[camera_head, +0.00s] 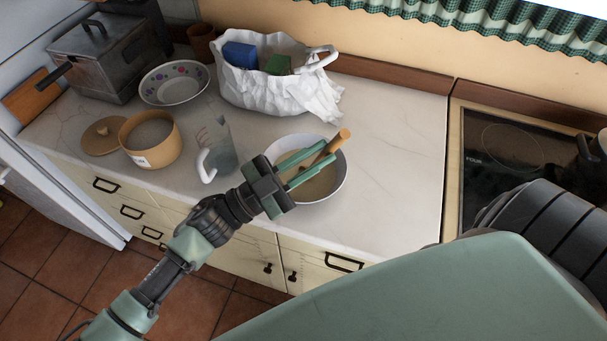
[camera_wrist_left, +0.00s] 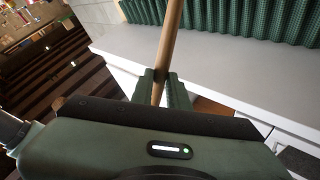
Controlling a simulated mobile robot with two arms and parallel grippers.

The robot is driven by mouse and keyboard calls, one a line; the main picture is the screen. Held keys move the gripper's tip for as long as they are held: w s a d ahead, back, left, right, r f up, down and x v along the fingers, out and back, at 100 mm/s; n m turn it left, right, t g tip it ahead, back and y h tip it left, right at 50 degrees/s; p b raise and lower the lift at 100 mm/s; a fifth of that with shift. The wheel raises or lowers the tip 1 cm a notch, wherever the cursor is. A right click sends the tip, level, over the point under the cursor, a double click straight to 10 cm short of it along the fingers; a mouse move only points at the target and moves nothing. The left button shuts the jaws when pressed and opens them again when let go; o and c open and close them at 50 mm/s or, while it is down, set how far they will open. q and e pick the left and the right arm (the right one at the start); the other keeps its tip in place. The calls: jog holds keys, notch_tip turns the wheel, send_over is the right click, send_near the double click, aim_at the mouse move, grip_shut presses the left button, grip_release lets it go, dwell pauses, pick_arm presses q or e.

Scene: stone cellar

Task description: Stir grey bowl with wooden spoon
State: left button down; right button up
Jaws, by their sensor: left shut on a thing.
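The grey bowl (camera_head: 341,181) stands on the pale worktop near its front edge, with a brownish inside or filling. My left gripper (camera_head: 328,150) is over the bowl, coming in from the lower left. It is shut on the wooden spoon (camera_head: 337,142), whose handle end sticks up tilted past the fingers to the upper right. The spoon's lower end is hidden by the fingers, so I cannot tell whether it touches the bowl's inside. In the left wrist view the spoon's handle (camera_wrist_left: 168,45) rises between the fingertips (camera_wrist_left: 160,82). The right gripper does not show.
A measuring jug (camera_head: 222,150) stands close left of the bowl. Beyond are a tan canister (camera_head: 150,155), its wooden lid (camera_head: 101,138), a patterned bowl (camera_head: 174,98), a metal box (camera_head: 105,70) and a white bag (camera_head: 262,93). The worktop right of the bowl is clear up to the hob (camera_head: 510,150).

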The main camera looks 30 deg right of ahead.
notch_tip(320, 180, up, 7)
jog(key=p, duration=0.7)
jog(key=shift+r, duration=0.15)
dwell(0.4)
dwell(0.4)
